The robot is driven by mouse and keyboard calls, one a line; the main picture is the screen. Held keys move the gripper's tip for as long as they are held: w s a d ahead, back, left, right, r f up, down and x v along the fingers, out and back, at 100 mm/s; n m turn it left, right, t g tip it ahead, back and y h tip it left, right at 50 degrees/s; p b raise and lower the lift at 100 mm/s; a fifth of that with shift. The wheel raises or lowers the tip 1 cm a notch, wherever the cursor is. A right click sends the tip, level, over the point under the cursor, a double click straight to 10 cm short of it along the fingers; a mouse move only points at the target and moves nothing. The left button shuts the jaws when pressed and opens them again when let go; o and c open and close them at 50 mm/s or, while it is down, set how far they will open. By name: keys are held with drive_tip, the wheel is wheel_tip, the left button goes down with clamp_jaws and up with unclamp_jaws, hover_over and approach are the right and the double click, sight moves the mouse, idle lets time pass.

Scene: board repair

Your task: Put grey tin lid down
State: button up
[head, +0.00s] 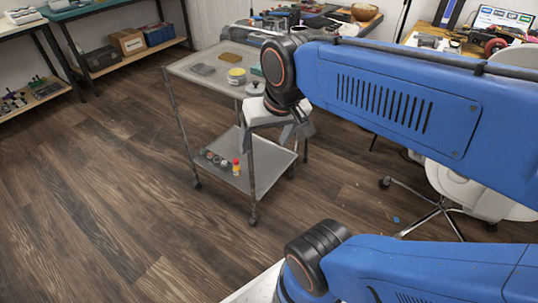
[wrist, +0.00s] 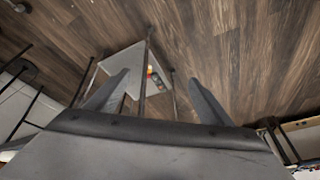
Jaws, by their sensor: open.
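A small round grey thing, possibly the grey tin lid (head: 254,89), lies on the top tray of the grey trolley (head: 215,86), just left of my arm's wrist. It is too small to be sure. A yellow-banded tin (head: 236,76) stands beside it. My gripper (head: 294,133) hangs at the trolley's right side, below the top tray's level in the picture. In the wrist view, the two fingers of my gripper (wrist: 156,88) are spread apart with nothing between them that I can see held. My wrist hides the tray's right part.
The trolley's lower shelf (head: 247,178) holds several small items, including a red-and-yellow bottle (head: 236,167). A white chair (head: 470,190) stands at the right. The wooden floor at left is clear.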

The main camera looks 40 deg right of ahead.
drive_tip(key=s+f+n, duration=0.2)
drive_tip(key=shift+s+a+f+n+t, duration=0.3)
drive_tip(key=shift+a+f+n, duration=0.05)
drive_tip(key=shift+n, duration=0.05)
